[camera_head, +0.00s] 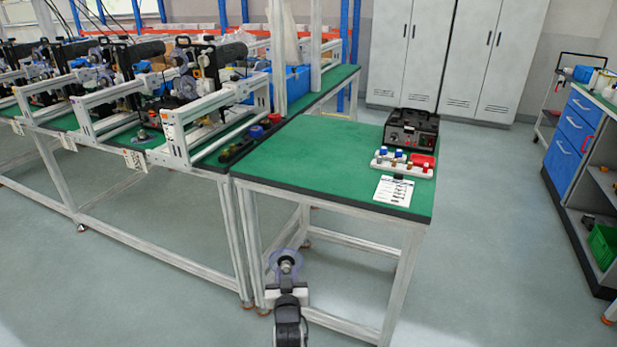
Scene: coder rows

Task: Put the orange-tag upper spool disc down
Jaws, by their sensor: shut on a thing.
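My gripper (287,288) is low in the view, in front of the green-topped table (310,160). It is shut on a round, pale purple-grey spool disc (273,259) with a metallic hub. The disc appears held up in front of the table's legs, apart from the tabletop in the picture. No orange tag can be made out on it at this size. The fingers' exact contact with the disc is too small to see.
The table's left and middle are bare. At its right are a black device (411,129), a white rack (402,163) with coloured caps and a paper sheet (394,190). Framed machines (185,120) line the left benches. A blue drawer cabinet (575,140) stands at right.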

